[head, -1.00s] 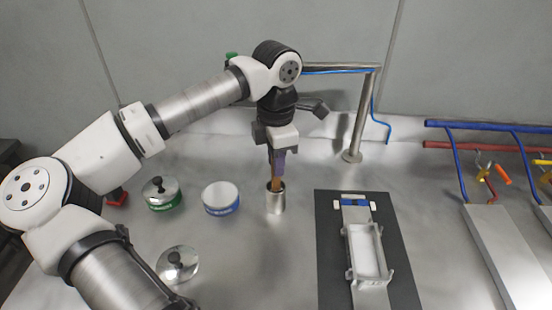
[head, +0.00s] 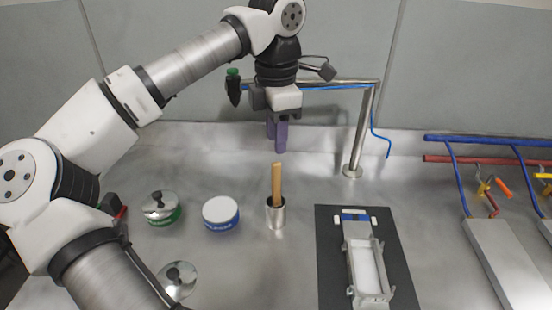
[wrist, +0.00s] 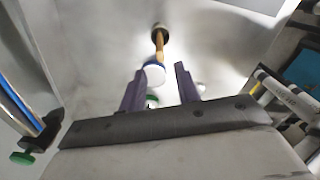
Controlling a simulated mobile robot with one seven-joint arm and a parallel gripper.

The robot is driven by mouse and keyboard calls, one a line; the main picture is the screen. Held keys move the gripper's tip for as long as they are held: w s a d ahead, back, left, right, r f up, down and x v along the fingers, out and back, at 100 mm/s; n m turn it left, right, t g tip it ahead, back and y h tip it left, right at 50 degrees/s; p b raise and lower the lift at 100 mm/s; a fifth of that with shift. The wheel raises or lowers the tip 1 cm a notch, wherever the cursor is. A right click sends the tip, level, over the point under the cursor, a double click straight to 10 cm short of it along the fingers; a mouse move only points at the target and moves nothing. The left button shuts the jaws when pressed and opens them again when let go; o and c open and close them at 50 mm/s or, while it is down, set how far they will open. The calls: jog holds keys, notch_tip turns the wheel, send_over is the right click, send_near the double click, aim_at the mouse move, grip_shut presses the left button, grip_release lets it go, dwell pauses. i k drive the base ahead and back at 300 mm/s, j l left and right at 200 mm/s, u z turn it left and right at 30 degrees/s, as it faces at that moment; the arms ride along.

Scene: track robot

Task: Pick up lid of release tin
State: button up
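A blue-banded tin (head: 220,214) with a white top stands on the metal bench; its label is too small to read surely. Left of it is a green-banded tin (head: 163,213) wearing a shiny lid with a dark knob (head: 157,196). A loose shiny lid (head: 178,280) with a dark knob lies on the bench in front. My gripper (head: 276,150) is above and behind the tins, fingers pointing down, empty. In the wrist view its purple fingers (wrist: 160,70) are apart, with the blue-banded tin (wrist: 154,74) far below between them and part of the green-banded tin (wrist: 152,101) showing.
A wooden-handled tool (head: 277,185) stands in a metal cup (head: 277,215) right of the tins, below my gripper. A dark mat (head: 330,255) with a white fixture (head: 367,265) lies further right. A metal post (head: 358,140) with a crossbar stands behind. Coloured pipes (head: 480,139) are far right.

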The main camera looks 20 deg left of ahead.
aim_at(179, 279)
jog(key=k, duration=1)
